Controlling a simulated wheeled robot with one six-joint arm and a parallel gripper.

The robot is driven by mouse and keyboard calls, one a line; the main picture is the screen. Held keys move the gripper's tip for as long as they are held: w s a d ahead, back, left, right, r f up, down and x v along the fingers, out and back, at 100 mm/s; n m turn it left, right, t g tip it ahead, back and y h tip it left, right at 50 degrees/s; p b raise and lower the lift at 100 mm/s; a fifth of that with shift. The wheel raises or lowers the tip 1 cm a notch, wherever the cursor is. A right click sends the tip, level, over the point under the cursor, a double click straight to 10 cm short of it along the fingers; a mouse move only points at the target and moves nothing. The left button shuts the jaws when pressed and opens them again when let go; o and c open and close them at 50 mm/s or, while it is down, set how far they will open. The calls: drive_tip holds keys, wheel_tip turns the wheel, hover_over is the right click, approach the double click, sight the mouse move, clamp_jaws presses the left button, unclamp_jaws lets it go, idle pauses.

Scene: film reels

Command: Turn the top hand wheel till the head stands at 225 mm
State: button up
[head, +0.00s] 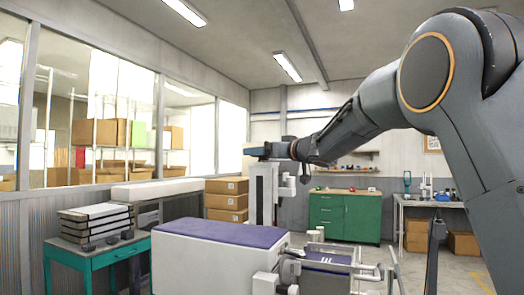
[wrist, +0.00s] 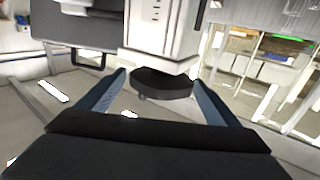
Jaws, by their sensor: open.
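The top hand wheel (wrist: 165,84) is a black round disc at the top end of a white column (wrist: 165,30) in the wrist view, which appears upside down. A small knob stands out from the wheel. My gripper (wrist: 158,77) is open, with one bluish finger on each side of the wheel. A gap shows on both sides, though contact at the far edges is hard to judge. In the head view my gripper (head: 268,150) is at the top of the white column (head: 264,190) and hides the wheel. A scale shows on the column, but its reading is too small to tell.
A white cabinet with a purple top (head: 222,232) stands in front of the column. A teal table (head: 95,250) with stacked flat cases is at left. Cardboard boxes (head: 226,201) and a green cabinet (head: 345,215) stand behind. Open air surrounds the column's top.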

drive_tip(key=shift+w+a, duration=0.2)
drive_tip(key=shift+w, duration=0.05)
drive_tip(key=c, duration=1.1)
drive_tip(key=shift+o, duration=0.2)
drive_tip(key=shift+a+m+t+h+b, duration=0.15)
drive_tip(key=shift+m+t+h+b, duration=0.6)
drive_tip(key=shift+h+b, duration=0.25)
drive_tip(key=shift+m+t+h+b, duration=0.45)
drive_tip(key=shift+m+h+b, duration=0.2)
drive_tip(key=shift+h+b, duration=0.35)
drive_tip(key=o, duration=1.1)
drive_tip(key=shift+c, duration=0.2)
drive_tip(key=shift+s+d, duration=0.15)
drive_tip(key=shift+d, duration=0.05)
